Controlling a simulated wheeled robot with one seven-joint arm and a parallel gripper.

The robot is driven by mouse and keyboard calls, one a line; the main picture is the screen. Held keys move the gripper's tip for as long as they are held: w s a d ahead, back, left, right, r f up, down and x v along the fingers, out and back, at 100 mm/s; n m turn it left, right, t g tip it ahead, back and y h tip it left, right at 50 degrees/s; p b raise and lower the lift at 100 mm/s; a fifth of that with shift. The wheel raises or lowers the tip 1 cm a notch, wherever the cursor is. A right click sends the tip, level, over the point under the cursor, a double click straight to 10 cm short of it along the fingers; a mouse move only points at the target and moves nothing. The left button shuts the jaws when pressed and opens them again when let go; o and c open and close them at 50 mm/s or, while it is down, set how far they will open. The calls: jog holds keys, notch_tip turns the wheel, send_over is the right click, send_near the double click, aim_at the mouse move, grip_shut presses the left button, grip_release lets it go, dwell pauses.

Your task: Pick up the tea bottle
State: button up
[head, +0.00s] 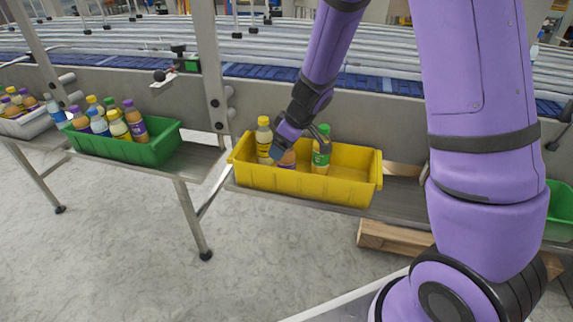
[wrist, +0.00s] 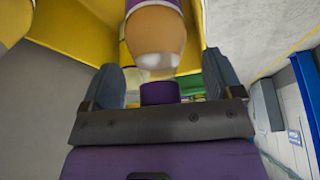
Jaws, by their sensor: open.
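A bottle with an orange-brown body and purple label (wrist: 157,35) stands in the yellow bin (head: 300,184). In the head view its orange-brown part (head: 288,158) shows just below my gripper, with its top hidden. My gripper (head: 297,135) is open over it. No label is readable, so I cannot tell which is tea.
The yellow bin's right half is empty. A green bin (head: 150,152) with several bottles stands left, and a white bin (head: 22,128) farther left. Another green bin (head: 560,205) is partly behind my arm. A blue conveyor (head: 385,84) runs behind. Wooden pieces (head: 393,236) lie below the shelf.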

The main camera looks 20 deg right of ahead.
jog(key=c, duration=1.5)
jog(key=shift+o, duration=0.2)
jog(key=shift+r, duration=0.1)
